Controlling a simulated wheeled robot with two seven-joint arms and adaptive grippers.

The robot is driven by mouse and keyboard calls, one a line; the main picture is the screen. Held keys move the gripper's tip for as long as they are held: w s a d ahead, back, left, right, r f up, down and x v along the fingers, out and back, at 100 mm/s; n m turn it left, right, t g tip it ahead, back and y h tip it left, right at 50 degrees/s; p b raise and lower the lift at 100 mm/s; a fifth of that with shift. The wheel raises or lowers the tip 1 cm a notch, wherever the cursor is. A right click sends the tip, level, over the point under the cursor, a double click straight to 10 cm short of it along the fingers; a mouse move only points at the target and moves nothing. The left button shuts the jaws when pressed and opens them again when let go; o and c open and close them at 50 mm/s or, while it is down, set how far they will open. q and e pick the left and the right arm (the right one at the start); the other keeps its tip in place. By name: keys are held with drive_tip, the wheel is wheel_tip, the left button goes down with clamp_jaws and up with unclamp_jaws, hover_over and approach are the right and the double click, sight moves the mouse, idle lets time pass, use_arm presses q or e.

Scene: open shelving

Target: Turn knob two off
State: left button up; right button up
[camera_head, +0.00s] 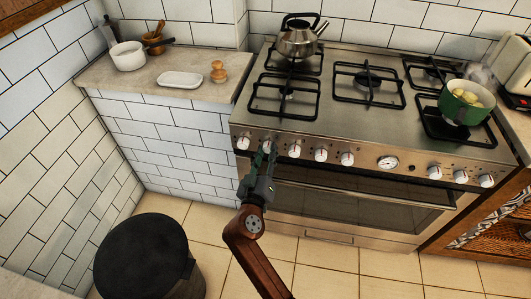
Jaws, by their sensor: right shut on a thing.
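The steel stove (370,130) has a row of white knobs along its front panel. The second knob from the left (267,144) is mostly hidden behind the fingers of my right gripper (266,155). That gripper is shut on this knob, its arm coming up from the bottom of the view. How far the knob is turned cannot be seen. The first knob (243,143) is just left of the fingers, and the third knob (294,150) is just right of them. My left gripper is not in view.
A kettle (298,38) stands on the back left burner and a green pot (465,104) on the front right one. The oven handle (365,188) runs below the knobs. A black-lidded bin (143,254) stands at lower left. A counter (215,94) adjoins the stove.

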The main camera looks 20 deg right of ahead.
drive_tip(key=shift+f, duration=0.1)
idle(0.3)
drive_tip(key=o, duration=1.2)
drive_tip(key=shift+c, duration=0.2)
drive_tip(key=v, duration=0.7)
drive_tip(key=shift+s+a, duration=0.2)
